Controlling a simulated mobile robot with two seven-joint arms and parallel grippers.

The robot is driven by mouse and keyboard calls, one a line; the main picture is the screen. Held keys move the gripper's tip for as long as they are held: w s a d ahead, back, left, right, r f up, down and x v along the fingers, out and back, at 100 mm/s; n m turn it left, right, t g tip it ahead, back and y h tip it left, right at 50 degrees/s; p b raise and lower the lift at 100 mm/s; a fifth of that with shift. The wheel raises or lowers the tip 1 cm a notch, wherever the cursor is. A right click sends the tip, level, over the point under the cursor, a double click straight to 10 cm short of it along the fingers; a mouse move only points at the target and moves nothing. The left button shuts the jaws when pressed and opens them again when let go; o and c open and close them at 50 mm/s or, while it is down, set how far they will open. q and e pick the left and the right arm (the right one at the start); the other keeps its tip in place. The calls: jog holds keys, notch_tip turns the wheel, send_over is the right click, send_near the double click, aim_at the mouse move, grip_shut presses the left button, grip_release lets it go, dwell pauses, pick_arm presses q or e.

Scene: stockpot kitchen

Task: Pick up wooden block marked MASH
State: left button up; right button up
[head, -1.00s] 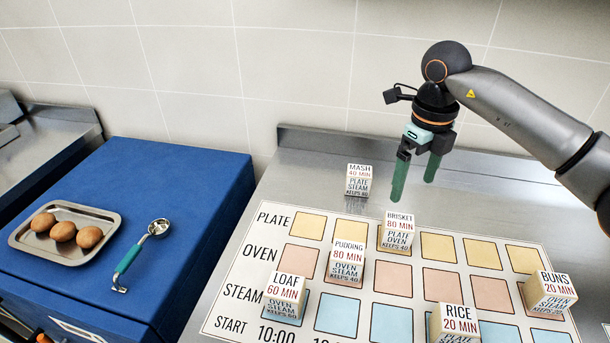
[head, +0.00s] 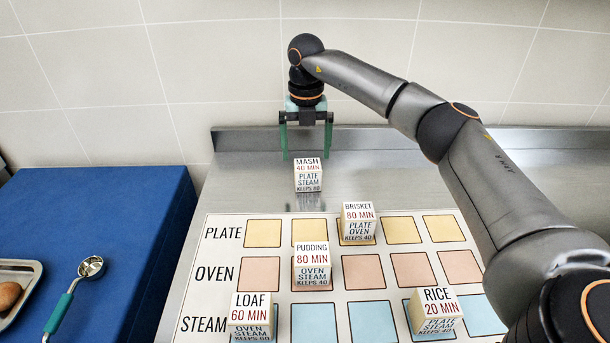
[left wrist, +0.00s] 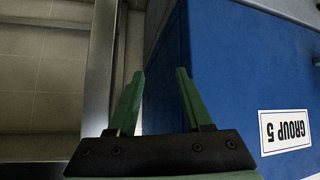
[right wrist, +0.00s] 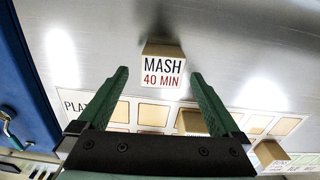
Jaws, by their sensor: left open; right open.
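The wooden block marked MASH (head: 308,176) stands upright on the bare steel counter behind the chart's PLATE row. It also shows in the right wrist view (right wrist: 163,68), just beyond the fingertips and between their lines. My right gripper (head: 306,154) is open and empty, pointing down above and slightly behind the block, its green fingers to either side. In the right wrist view its fingers (right wrist: 157,78) are spread wide. My left gripper (left wrist: 160,72) is open and empty in its own wrist view, beside the blue cabinet; it is out of the head view.
The printed chart (head: 220,247) holds blocks marked BRISKET (head: 358,223), PUDDING (head: 312,266), LOAF (head: 251,316) and RICE (head: 436,312). A blue cabinet (head: 110,220) at left carries a green-handled scoop (head: 72,294) and a tray (head: 30,270). The steel counter around MASH is clear.

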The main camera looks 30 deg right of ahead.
aim_at(308, 164)
jog(key=shift+s+d+f, duration=0.1)
jog(key=shift+f, duration=1.5)
jog(key=shift+s+f, duration=0.1)
jog(key=shift+f, duration=1.45)
jog(key=shift+c, duration=0.2)
jog(key=c, duration=1.3)
